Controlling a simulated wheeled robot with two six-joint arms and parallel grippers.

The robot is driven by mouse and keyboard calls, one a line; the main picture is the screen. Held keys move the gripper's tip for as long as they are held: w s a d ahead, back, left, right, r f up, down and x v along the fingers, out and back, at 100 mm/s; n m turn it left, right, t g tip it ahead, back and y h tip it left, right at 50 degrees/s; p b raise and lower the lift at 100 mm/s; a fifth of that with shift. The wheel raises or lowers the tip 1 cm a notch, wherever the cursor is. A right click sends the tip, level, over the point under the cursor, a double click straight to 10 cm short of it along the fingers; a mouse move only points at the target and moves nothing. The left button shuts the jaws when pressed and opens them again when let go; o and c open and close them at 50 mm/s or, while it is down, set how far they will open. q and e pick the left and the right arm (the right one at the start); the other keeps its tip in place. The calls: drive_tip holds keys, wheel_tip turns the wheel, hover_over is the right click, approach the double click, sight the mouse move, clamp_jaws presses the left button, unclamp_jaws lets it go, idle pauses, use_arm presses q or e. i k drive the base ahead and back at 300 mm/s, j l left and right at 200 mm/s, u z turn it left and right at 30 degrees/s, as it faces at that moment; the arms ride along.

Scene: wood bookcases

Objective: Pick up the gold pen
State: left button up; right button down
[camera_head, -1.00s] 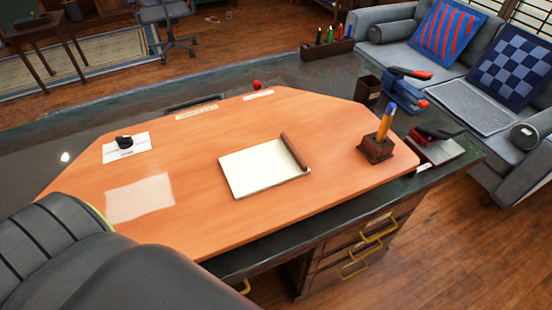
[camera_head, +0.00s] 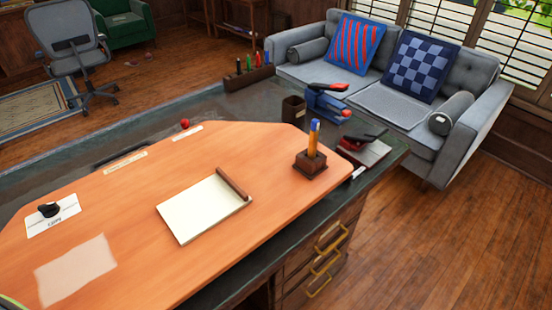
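A small dark wooden holder (camera_head: 310,167) stands on the orange desk top (camera_head: 130,215) near its right edge. An upright orange-gold pen (camera_head: 312,146) stands in it, with a blue piece beside or behind its top. The two overlap, so I cannot tell whether they are one thing or separate. The lower end is hidden inside the holder.
A clipboard with paper (camera_head: 200,208) lies left of the holder. A dark cup (camera_head: 293,109), a blue stapler-like object (camera_head: 326,103), a black-and-red object (camera_head: 363,143) and a rack of coloured markers (camera_head: 249,77) stand beyond. Open floor (camera_head: 440,230) lies right of the desk.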

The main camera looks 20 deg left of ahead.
sight(312, 146)
drive_tip(key=k+z, duration=0.75)
drive_tip(key=k+l+z, duration=0.2)
drive_tip(key=k+z, duration=0.15)
